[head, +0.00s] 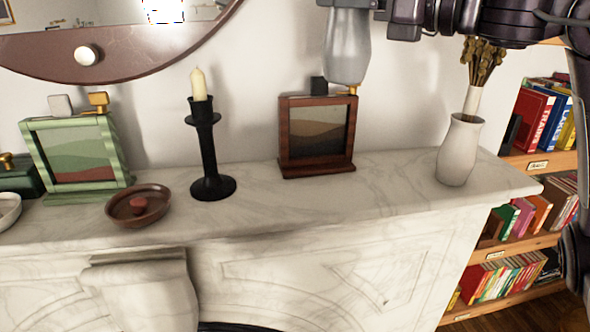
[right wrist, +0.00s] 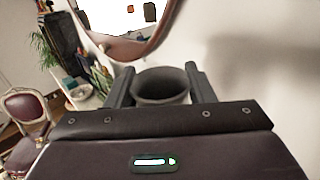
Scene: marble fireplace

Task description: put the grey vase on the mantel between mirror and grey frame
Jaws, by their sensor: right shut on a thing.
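The grey vase (head: 347,48) hangs upright in the air in front of the wall, above the brown frame; its top is cut off by the head view's upper edge. My right gripper (head: 372,6) is shut on it near its top. In the right wrist view, the vase's round dark mouth (right wrist: 162,84) sits between the two fingers (right wrist: 160,88). The marble mantel (head: 265,205) runs below. The round mirror (head: 120,55) is on the wall at upper left. I see no clearly grey frame; the standing frames are green (head: 75,150) and brown (head: 318,135). My left gripper is not in view.
A black candlestick (head: 209,155) with a candle and a brown dish (head: 138,206) stand left of the brown frame. A white vase (head: 460,150) with dried stems stands near the mantel's right end. The mantel between brown frame and white vase is clear. Bookshelves (head: 510,240) are at right.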

